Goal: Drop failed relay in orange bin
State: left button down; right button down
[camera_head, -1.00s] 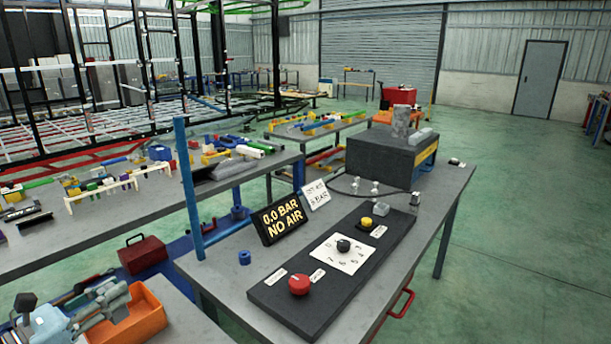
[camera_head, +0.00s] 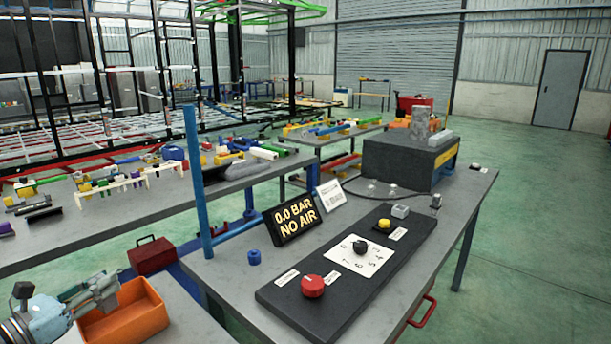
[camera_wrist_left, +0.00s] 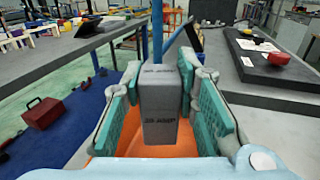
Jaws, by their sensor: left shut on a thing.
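My left gripper (camera_head: 102,287) is at the lower left of the head view, beside and partly overlapping the left end of the orange bin (camera_head: 135,320). In the left wrist view its teal-padded fingers (camera_wrist_left: 157,100) are shut on the failed relay (camera_wrist_left: 158,125), a grey upright block with dark lettering. The orange bin (camera_wrist_left: 135,145) shows behind and around the relay in that view. The bin's inside is mostly hidden there; in the head view its visible part looks empty. My right gripper is not in view.
The bin stands on a grey bench top (camera_head: 188,315). A red toolbox (camera_head: 152,256) lies beyond the bin.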

pick_arm(q)
jog(key=c, duration=1.2)
grip_release()
notch_tip(320, 180, up, 10)
jog(key=shift+r, duration=0.1)
